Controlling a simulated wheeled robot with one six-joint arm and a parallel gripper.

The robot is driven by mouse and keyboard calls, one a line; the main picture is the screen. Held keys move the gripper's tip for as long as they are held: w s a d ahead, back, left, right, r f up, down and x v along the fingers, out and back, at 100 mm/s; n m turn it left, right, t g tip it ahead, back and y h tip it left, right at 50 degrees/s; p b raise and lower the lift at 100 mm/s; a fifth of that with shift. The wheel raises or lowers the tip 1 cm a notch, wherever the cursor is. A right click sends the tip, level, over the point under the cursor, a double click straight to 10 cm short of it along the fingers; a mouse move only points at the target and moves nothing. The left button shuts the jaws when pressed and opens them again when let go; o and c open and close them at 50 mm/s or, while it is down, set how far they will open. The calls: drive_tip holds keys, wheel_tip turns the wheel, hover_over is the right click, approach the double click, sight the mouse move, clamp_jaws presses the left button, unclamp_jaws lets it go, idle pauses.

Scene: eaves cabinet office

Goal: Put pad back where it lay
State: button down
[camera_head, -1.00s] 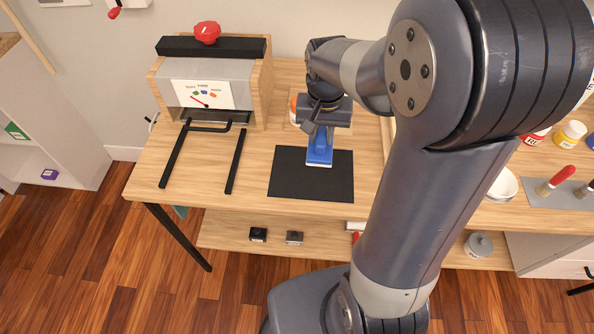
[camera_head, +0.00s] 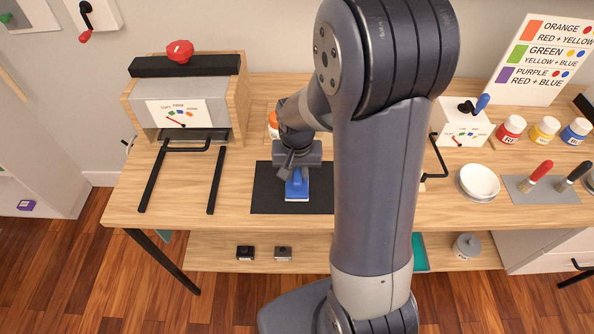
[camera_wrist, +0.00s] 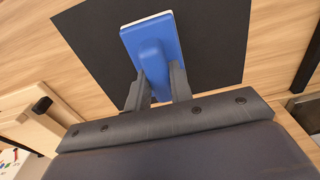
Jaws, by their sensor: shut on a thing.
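The pad (camera_head: 297,187) is a blue block with a raised blue grip and a thin pale edge underneath. My gripper (camera_head: 297,170) is shut on its grip from above. In the wrist view the pad (camera_wrist: 147,36) sticks out beyond the two dark fingers (camera_wrist: 157,92), which are on either side of the grip. The pad is over the black mat (camera_head: 264,196) on the wooden table; the mat also shows in the wrist view (camera_wrist: 215,45). I cannot tell whether the pad touches the mat. My arm hides the mat's right edge.
A press-like box with a red knob (camera_head: 180,51) and black rails (camera_head: 215,180) stands left of the mat. An orange-capped jar (camera_head: 273,124) is behind my wrist. A white bowl (camera_head: 479,181), brushes and paint jars (camera_head: 510,129) stand to the right.

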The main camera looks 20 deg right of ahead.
sight(297, 174)
drive_tip(key=shift+f, duration=0.15)
drive_tip(key=c, duration=1.3)
unclamp_jaws()
drive_tip(key=shift+o, duration=0.2)
wheel_tip(297, 174, up, 12)
drive_tip(key=shift+s+a, duration=0.15)
drive_tip(key=shift+s, duration=0.2)
